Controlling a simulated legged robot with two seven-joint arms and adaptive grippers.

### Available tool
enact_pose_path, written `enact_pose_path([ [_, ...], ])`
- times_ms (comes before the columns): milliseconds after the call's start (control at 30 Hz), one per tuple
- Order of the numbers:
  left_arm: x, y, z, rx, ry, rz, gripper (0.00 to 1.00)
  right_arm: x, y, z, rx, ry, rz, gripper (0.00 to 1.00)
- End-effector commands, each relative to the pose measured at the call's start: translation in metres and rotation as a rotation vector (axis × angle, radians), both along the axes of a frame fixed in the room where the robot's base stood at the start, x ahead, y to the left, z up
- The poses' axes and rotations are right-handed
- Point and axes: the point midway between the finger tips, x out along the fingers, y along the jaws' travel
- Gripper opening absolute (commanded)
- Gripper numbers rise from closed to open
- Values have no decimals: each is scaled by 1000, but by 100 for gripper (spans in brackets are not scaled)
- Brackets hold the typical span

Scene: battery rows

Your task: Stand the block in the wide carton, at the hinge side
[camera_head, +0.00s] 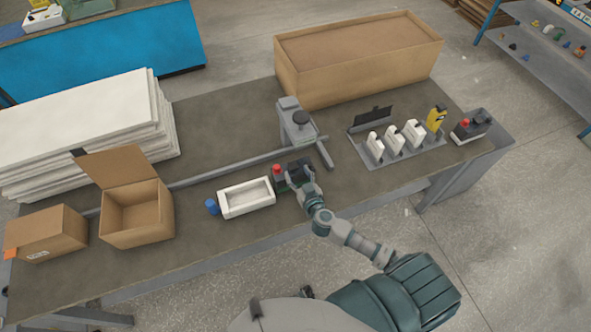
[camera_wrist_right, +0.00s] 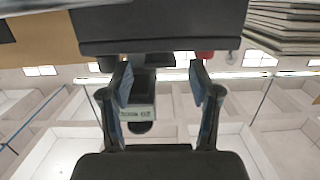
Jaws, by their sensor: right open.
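A dark block with a red cap (camera_head: 277,170) stands on the table beside the white tray. In the right wrist view, a large dark body (camera_wrist_right: 160,28) fills the top, with red and black caps at its lower edge; it appears to be this block. My right gripper (camera_head: 298,177) is at the block in the head view, partly hiding it. Its two fingers (camera_wrist_right: 161,85) are apart with a gap between them; whether they touch the block I cannot tell. An open carton (camera_head: 135,225) with its flap raised at the back stands at the left and looks empty. My left gripper is not in view.
A closed carton (camera_head: 45,235) stands left of the open one. A white tray (camera_head: 247,197) and blue cap (camera_head: 212,206) lie between cartons and gripper. White boards (camera_head: 80,125), a grey post device (camera_head: 297,122), a long carton (camera_head: 360,65) and a rack (camera_head: 400,150) line the back.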

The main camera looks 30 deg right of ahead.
Motion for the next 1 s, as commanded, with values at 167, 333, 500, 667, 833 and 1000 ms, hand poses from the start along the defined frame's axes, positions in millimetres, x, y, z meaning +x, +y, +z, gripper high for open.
enact_pose_path([
  [167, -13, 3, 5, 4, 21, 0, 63, -42, 4, 7, 1, 3, 2, 62],
  [333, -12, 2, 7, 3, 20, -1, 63, -75, 6, 12, 1, 3, 2, 62],
  [500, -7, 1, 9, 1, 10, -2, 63, -92, 7, 14, 0, 1, 2, 62],
  [667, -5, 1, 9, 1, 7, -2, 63, -96, 8, 15, 1, 0, 0, 62],
  [833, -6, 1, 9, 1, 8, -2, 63, -95, 7, 15, 1, 0, 1, 62],
  [1000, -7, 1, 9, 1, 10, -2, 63, -95, 8, 15, 1, 0, 1, 62],
])
